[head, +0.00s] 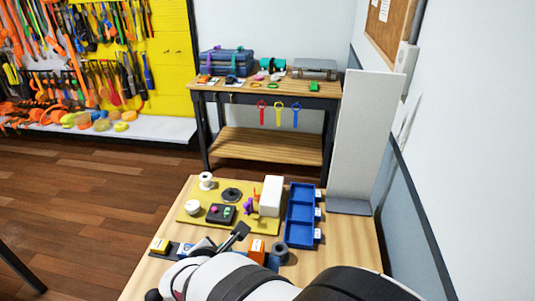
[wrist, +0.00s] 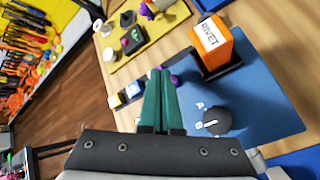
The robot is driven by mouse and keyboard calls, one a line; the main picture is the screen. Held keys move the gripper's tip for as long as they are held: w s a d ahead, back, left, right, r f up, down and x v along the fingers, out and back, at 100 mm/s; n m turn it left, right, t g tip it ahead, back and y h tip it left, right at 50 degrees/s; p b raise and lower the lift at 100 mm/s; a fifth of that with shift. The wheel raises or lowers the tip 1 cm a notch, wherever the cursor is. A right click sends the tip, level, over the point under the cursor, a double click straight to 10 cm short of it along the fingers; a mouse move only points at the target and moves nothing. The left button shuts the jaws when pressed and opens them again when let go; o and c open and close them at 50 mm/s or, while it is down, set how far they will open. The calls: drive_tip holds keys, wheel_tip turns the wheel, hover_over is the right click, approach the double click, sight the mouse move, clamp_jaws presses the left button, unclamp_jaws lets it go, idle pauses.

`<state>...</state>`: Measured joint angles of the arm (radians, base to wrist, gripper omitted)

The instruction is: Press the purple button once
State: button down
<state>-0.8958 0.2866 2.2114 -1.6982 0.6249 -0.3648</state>
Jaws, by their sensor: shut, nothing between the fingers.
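My gripper (wrist: 160,74) is shut and empty, its two green fingers together in the wrist view. A small round purple thing (wrist: 175,80) shows just beside the fingertips, partly hidden by them, over a blue mat (wrist: 255,112); I cannot tell whether it is a button or whether the fingers touch it. A black box (wrist: 132,40) with a green button and a purple-pink button stands farther off on a yellow mat (wrist: 160,32). The same black box shows in the head view (head: 219,215).
An orange box marked RIVET (wrist: 211,48) stands in a dark holder close to the right of the fingers. A black knob (wrist: 216,121) sits on the blue mat. In the head view a blue tray (head: 300,208) and a white box (head: 271,196) stand on the table.

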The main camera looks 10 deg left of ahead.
drive_tip(key=shift+f, duration=0.4)
drive_tip(key=shift+f, duration=0.5)
idle(0.7)
drive_tip(key=shift+r, duration=0.95)
wheel_tip(320, 180, up, 5)
idle(0.5)
idle(0.4)
